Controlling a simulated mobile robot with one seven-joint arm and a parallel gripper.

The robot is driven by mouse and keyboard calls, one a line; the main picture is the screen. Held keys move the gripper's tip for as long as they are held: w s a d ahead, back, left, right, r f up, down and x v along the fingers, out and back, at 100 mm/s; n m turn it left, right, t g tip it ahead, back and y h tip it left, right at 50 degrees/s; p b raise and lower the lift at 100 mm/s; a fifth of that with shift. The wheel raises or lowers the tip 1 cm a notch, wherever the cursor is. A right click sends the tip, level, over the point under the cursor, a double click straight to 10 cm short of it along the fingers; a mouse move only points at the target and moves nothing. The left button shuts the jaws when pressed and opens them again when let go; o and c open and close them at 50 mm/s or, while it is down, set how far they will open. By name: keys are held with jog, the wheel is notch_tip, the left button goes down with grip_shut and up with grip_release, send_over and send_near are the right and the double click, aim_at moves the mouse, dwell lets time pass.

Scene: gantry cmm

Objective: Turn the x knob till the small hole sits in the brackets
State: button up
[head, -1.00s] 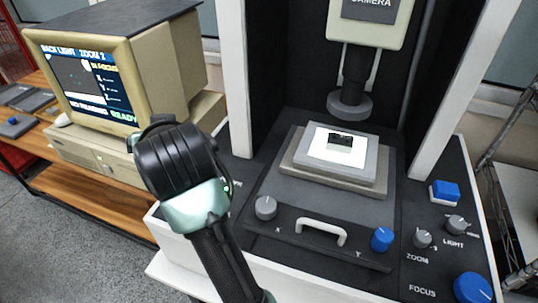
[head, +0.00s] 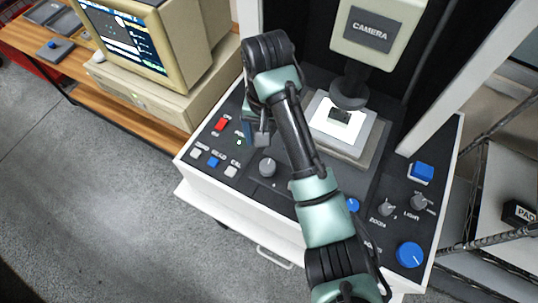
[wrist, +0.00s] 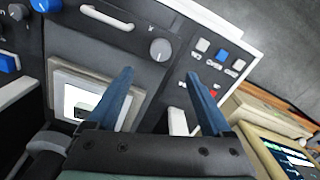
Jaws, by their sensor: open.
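The x knob (head: 267,166) is a round grey dial at the front left of the machine's dark stage panel. It also shows in the wrist view (wrist: 160,50), just beyond the fingertips and roughly midway between them. My gripper (head: 256,138) is above the panel, behind and slightly left of the knob, partly hidden by my arm. Its two blue fingers (wrist: 160,76) are spread apart, empty and clear of the knob. The monitor (head: 130,35) at upper left is partly cut off; its hole and brackets are too small to tell.
The lit stage (head: 341,118) lies under the camera head (head: 366,35). A white handle (wrist: 107,17) and the blue y knob (head: 352,204) are along the panel front. Red, blue and grey buttons (head: 213,161) lie left of the knob. A white post stands near my gripper.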

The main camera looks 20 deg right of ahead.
aim_at(268, 165)
notch_tip(268, 165, down, 12)
jog(key=shift+f+b, duration=0.25)
jog(key=shift+b, duration=0.3)
grip_shut()
jog(key=shift+r+n, duration=0.1)
jog(key=shift+n, duration=0.2)
jog(key=n+p, duration=0.2)
jog(key=n, duration=0.2)
jog(key=shift+r+n, duration=0.1)
jog(key=shift+n, duration=0.2)
jog(key=n+p, duration=0.2)
jog(key=n, duration=0.3)
jog(key=shift+w+n, duration=0.1)
jog(key=shift+n, duration=0.3)
